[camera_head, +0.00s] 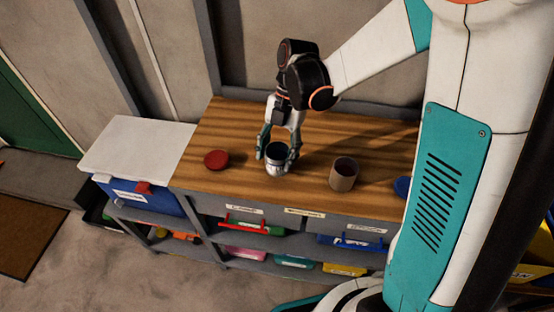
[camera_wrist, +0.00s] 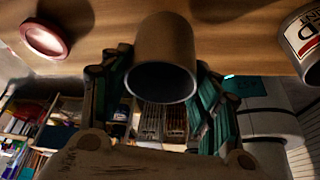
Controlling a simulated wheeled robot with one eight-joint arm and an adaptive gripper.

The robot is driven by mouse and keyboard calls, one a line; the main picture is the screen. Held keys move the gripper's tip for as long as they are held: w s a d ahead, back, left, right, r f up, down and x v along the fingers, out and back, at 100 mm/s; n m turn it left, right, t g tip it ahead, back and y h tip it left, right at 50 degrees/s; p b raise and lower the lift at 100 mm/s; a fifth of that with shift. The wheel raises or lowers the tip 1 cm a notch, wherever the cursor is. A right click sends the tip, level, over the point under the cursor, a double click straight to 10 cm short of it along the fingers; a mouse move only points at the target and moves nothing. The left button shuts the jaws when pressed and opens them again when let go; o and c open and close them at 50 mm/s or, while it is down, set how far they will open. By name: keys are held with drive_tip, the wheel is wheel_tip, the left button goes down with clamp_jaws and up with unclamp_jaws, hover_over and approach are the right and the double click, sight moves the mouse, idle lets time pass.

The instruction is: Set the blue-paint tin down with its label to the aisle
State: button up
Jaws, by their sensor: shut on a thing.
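My gripper (camera_head: 277,152) points down over the wooden workbench and is shut on the blue-paint tin (camera_head: 276,167), an open-looking cylinder with a dark top. In the wrist view the tin (camera_wrist: 163,45) stands between the fingers, showing a plain brownish side and a dark round end. In the head view its front is greyish, with no readable wording. The tin looks upright, at or close to the bench top; I cannot tell whether it touches. A second, brown tin (camera_head: 343,175) stands to its right. In the wrist view a tin at the right edge (camera_wrist: 305,40) has a label reading "D PAINT".
A red lid (camera_head: 216,159) lies left of my gripper on the workbench (camera_head: 215,125). A blue lid (camera_head: 402,187) lies at the right, partly hidden by my arm. Shelves with coloured bins are below. A white-topped blue box (camera_head: 135,145) adjoins on the left. Bench left of the red lid is clear.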

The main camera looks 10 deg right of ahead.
sight(278, 159)
drive_tip(key=shift+f, duration=1.2)
drive_tip(key=shift+f+b, duration=0.15)
drive_tip(key=shift+b, duration=0.2)
drive_tip(key=o, duration=1.2)
drive_tip(key=shift+o, duration=0.2)
